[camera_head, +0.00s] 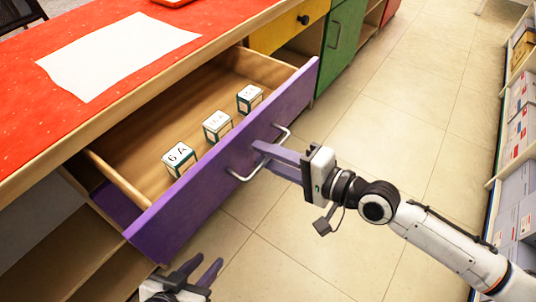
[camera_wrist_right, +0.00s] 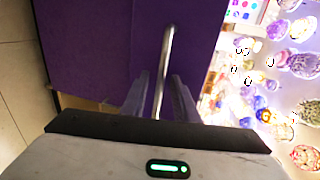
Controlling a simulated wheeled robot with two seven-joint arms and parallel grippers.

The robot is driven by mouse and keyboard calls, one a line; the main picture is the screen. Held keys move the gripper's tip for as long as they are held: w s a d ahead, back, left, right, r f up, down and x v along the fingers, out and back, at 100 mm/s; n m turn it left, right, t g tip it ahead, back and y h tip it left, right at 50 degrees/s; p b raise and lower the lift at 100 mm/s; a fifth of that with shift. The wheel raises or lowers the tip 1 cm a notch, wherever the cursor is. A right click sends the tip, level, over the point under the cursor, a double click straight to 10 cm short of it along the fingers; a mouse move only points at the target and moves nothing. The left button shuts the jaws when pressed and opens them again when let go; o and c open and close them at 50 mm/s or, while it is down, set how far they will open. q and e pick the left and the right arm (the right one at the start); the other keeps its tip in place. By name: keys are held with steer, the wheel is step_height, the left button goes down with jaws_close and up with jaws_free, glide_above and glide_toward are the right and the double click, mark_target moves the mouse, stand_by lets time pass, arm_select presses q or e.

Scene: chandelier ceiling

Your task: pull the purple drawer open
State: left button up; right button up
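The purple drawer (camera_head: 226,160) stands pulled out of the counter, its inside visible. A silver bar handle (camera_head: 240,177) is on its front; it also shows in the right wrist view (camera_wrist_right: 169,45). My right gripper (camera_head: 262,156) is at the handle, its two fingers on either side of the bar. In the right wrist view the fingers look apart, with narrow gaps beside the bar. My left gripper (camera_head: 205,270) is open and empty below the drawer's near end, at the bottom of the head view.
Several white boxes (camera_head: 179,158) with green marks stand inside the drawer. The red countertop (camera_head: 35,125) holds a white sheet (camera_head: 120,52). A yellow drawer (camera_head: 285,28) and a green door (camera_head: 342,45) are farther along. Shelves (camera_head: 515,150) line the right; tiled floor (camera_head: 420,120) is free between.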

arm_select(q)
steer(key=shift+w, duration=0.15)
arm_select(e)
steer(key=shift+s+d, duration=0.15)
steer(key=shift+d, duration=0.1)
arm_select(q)
steer(key=shift+d+f+b, duration=0.15)
steer(key=shift+b, duration=0.5)
arm_select(e)
steer(key=v, duration=0.9)
steer(key=shift+s+d+r, duration=0.15)
steer(key=shift+d+r, duration=0.05)
steer(key=shift+d, duration=0.1)
arm_select(q)
steer(key=shift+f, duration=0.1)
